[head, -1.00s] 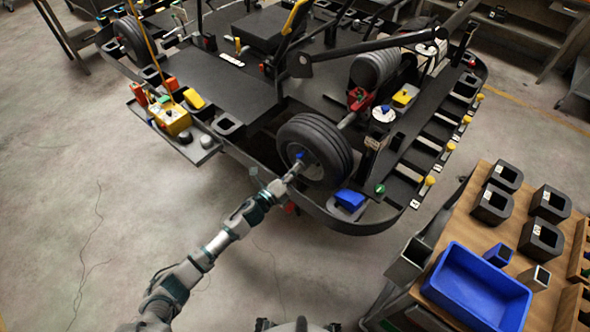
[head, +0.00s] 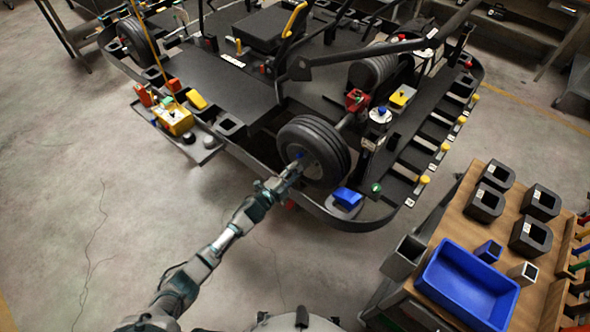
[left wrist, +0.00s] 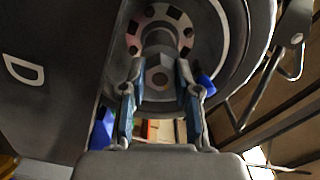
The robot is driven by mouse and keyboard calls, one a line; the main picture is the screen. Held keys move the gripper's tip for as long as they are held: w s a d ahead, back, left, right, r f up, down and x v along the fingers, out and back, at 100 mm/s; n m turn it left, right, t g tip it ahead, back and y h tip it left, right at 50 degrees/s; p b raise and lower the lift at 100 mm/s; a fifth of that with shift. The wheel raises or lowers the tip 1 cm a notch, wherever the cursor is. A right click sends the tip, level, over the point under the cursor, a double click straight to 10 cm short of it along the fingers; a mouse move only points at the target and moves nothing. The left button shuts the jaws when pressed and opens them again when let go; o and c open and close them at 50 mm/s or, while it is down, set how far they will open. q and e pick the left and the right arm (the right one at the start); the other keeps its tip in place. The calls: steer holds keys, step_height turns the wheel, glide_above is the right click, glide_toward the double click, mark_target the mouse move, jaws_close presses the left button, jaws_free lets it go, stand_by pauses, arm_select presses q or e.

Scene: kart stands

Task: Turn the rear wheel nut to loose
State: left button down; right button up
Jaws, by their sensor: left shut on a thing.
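The rear wheel (head: 335,145) is a black tyre on the near side of the kart. It faces my left arm. In the left wrist view its hub (left wrist: 187,20) has a ring of dark holes. The grey hexagonal wheel nut (left wrist: 158,77) sits at the hub's centre. My left gripper (head: 297,165) reaches the hub from the lower left. In the left wrist view its two fingers (left wrist: 160,72) stand on either side of the nut, shut on it. The marking of the nut's setting cannot be read. My right gripper is not in view.
A blue block (head: 349,198) sits on the kart's edge right of the wheel. A side tray (head: 205,141) with a yellow box (head: 174,119) is to the left. A wooden bench (head: 450,236) with a blue bin (head: 430,277) stands at right. The floor at left is clear.

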arm_select(q)
steer(key=n, duration=0.3)
steer(key=n+p, duration=0.1)
steer(key=n, duration=0.3)
steer(key=f+n+p, duration=0.1)
steer(key=n, duration=0.3)
steer(key=shift+s+a+f, duration=0.1)
steer(key=shift+s, duration=0.1)
stand_by(0.4)
steer(key=c, duration=0.8)
jaws_free()
steer(key=shift+c, duration=0.2)
steer(key=shift+w+r, duration=0.1)
steer(key=shift+r, duration=0.1)
steer(key=shift+r, duration=0.1)
